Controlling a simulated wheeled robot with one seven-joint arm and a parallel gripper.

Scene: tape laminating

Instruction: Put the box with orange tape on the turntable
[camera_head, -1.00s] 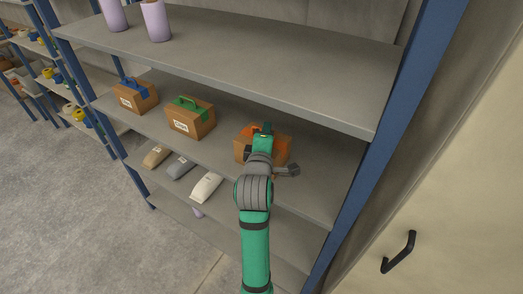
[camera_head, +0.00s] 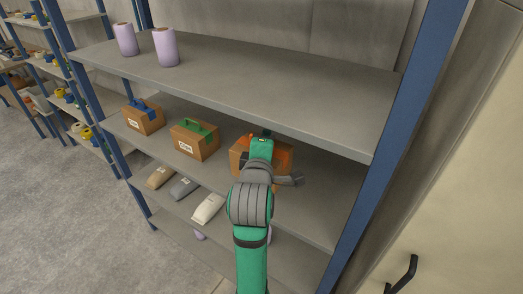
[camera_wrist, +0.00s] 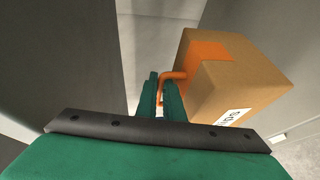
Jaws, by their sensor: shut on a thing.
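The box with orange tape (camera_head: 240,157) is a brown carton on the middle shelf level at the right, partly hidden behind my arm. The wrist view shows the box (camera_wrist: 245,85) close up, with orange tape on its top, an orange handle and a white printed label. My gripper (camera_wrist: 160,98) is shut on the orange handle. In the head view my gripper (camera_head: 264,136) is at the box's top, and its fingers are mostly hidden. I cannot tell whether the box touches the shelf. No turntable shows in these frames.
A green-taped box (camera_head: 194,141) and a blue-taped box (camera_head: 144,118) stand to the left on the middle shelf (camera_head: 222,170). The upper shelf (camera_head: 270,85) overhangs them. A blue rack post (camera_head: 400,130) is at the right. Open floor (camera_head: 85,215) lies at the left.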

